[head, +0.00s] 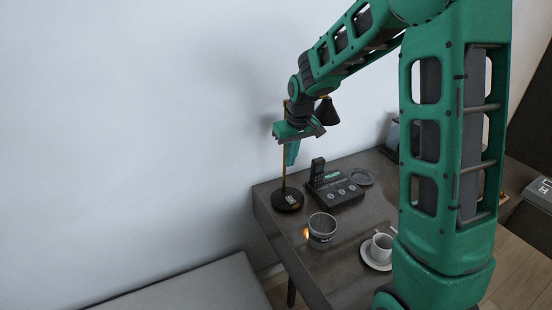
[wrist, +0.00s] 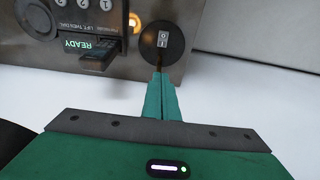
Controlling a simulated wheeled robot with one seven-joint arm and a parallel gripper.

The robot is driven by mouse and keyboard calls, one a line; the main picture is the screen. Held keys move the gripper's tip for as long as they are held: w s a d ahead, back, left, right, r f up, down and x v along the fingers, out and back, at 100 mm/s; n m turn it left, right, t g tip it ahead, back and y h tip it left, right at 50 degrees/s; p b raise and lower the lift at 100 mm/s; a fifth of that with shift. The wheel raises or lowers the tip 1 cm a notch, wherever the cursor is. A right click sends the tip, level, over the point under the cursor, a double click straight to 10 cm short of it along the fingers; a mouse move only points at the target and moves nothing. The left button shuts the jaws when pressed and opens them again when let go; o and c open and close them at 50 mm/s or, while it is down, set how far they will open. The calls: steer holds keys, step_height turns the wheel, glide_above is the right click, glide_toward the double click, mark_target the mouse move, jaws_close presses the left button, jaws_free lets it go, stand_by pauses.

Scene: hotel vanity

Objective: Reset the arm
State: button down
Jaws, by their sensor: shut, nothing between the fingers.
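My green arm reaches from the right over the desk in the head view. My gripper (head: 291,154) hangs above the desk's back left corner, close to the lamp, with its fingers pointing down. In the wrist view the green fingers (wrist: 161,82) lie together, shut, with nothing between them. The lamp has a round black base (head: 287,199), a thin brass pole (head: 283,165) and a dark cone shade (head: 326,111). The gripper overlaps the pole in the picture; I cannot tell whether they touch. The lamp base with its switch (wrist: 162,39) is beyond the fingertips in the wrist view.
The grey desk (head: 285,235) holds a black phone (head: 335,190), a dark cup (head: 321,231), a white cup (head: 381,246) on a saucer (head: 368,259) and a small round dish (head: 361,177). A white wall (head: 130,120) stands behind. A grey bench (head: 205,287) is at lower left.

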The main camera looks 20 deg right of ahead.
steer(key=s+d+r+m, duration=0.2)
steer(key=s+d+r, duration=0.3)
steer(key=s, duration=0.4)
steer(key=s+d+m+g, duration=0.1)
steer(key=s+d+m, duration=0.1)
steer(key=s, duration=1.2)
steer(key=s+d+r+m+g, duration=0.1)
steer(key=s+d+m, duration=0.2)
steer(key=s, duration=1.1)
steer(key=shift+s+d+r+m, duration=0.2)
steer(key=shift+s+d+m, duration=0.1)
steer(key=shift+s+m, duration=0.1)
